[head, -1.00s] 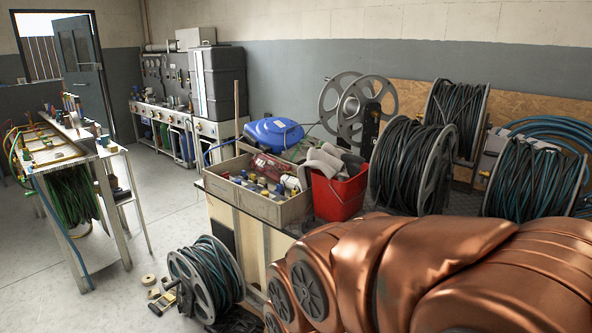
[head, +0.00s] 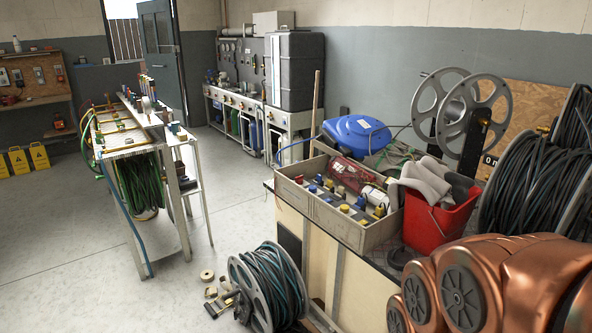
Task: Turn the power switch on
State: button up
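I cannot pick out the power switch with certainty. A small pale label (head: 490,160) with dark letters, perhaps "ON", shows beside the stand of the metal reel; whether a switch is there I cannot tell. On the far left wall, a brown board (head: 36,78) carries several small grey boxes, too small to tell if any is a switch. My gripper is not in view. Only copper-coloured parts of my own arm show at the bottom right, in front of the cable reels.
A cable reel (head: 270,287) stands on the floor. A metal rack (head: 146,148) stands left. Floor (head: 70,235) at left is clear.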

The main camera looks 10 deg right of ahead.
aim_at(298, 179)
jog(key=u, duration=0.4)
jog(key=i, duration=1)
jog(key=u, duration=0.45)
jog(key=i, duration=1.1)
jog(key=z, duration=0.5)
